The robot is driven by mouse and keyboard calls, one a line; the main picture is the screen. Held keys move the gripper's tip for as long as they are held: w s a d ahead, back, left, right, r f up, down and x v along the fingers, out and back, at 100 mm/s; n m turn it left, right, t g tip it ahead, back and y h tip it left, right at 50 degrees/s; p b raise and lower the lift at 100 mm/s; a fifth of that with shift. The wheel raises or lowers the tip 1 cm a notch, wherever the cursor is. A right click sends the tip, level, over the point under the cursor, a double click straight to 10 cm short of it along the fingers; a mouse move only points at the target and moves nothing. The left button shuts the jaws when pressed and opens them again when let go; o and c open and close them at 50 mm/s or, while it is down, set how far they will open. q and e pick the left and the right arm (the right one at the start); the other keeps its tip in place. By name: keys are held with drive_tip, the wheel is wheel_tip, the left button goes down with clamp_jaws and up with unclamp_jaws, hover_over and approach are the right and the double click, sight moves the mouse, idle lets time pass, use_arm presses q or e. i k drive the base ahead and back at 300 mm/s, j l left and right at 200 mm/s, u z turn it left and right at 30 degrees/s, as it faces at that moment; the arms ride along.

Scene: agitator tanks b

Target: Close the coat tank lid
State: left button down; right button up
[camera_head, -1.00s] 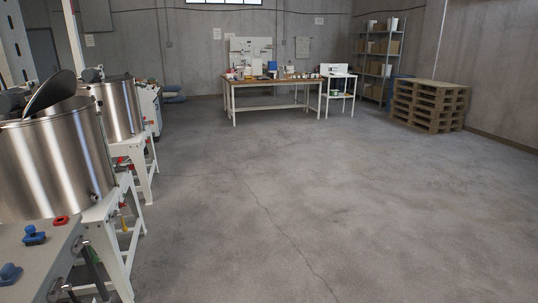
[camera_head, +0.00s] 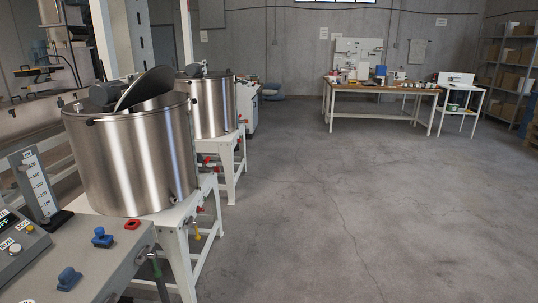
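A large steel tank (camera_head: 131,160) stands on a white frame at the left. Its round lid (camera_head: 146,88) is raised and tilted up, so the tank's top is partly open. A second steel tank (camera_head: 213,108) stands behind it to the right on its own white stand; its top is seen too edge-on to tell its lid's state. No label shows which is the coat tank. Neither of my grippers is in view.
A control panel (camera_head: 22,241) and a grey surface with blue knobs (camera_head: 102,237) fill the lower left, in front of the near tank. A workbench (camera_head: 376,88) stands at the back, with shelves (camera_head: 508,75) at right. The concrete floor (camera_head: 360,210) is clear.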

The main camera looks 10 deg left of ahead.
sight(159, 80)
drive_tip(key=i+l+u, duration=0.1)
drive_tip(key=i+u, duration=0.3)
drive_tip(key=i, duration=0.85)
